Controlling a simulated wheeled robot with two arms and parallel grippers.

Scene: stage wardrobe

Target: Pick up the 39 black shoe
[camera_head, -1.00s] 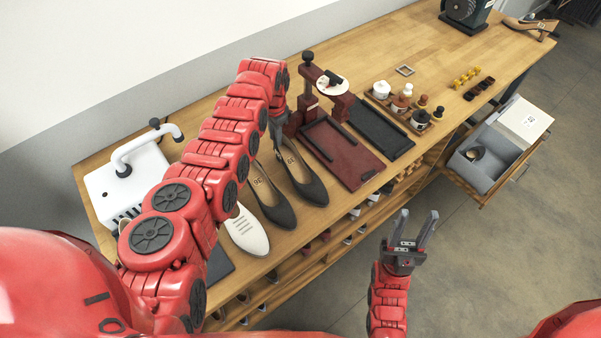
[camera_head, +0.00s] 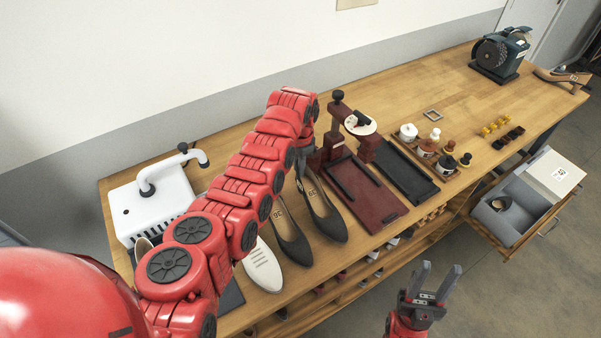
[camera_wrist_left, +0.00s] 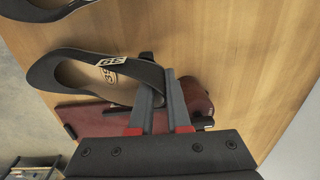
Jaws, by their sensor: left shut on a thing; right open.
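Two black pumps lie side by side on the wooden bench. The right one, the black shoe (camera_head: 325,215), has its heel end at my left gripper (camera_head: 301,172). In the left wrist view this shoe (camera_wrist_left: 55,70) shows a tan insole with a number that looks like 39, rotated. My left gripper (camera_wrist_left: 160,88) is shut on the shoe's rear edge, with the fingers at its heel end. Whether the shoe is clear of the bench I cannot tell. The other black shoe (camera_head: 290,243), to its left, seems marked 36. My right gripper (camera_head: 432,283) is open and empty in front of the bench.
A white shoe (camera_head: 263,266) lies left of the black pair. A dark red stand (camera_head: 378,203) is close on the right, with a black tray (camera_head: 408,175) beyond it. A white sink unit (camera_head: 130,212) stands at left. An open drawer (camera_head: 508,230) sticks out at right.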

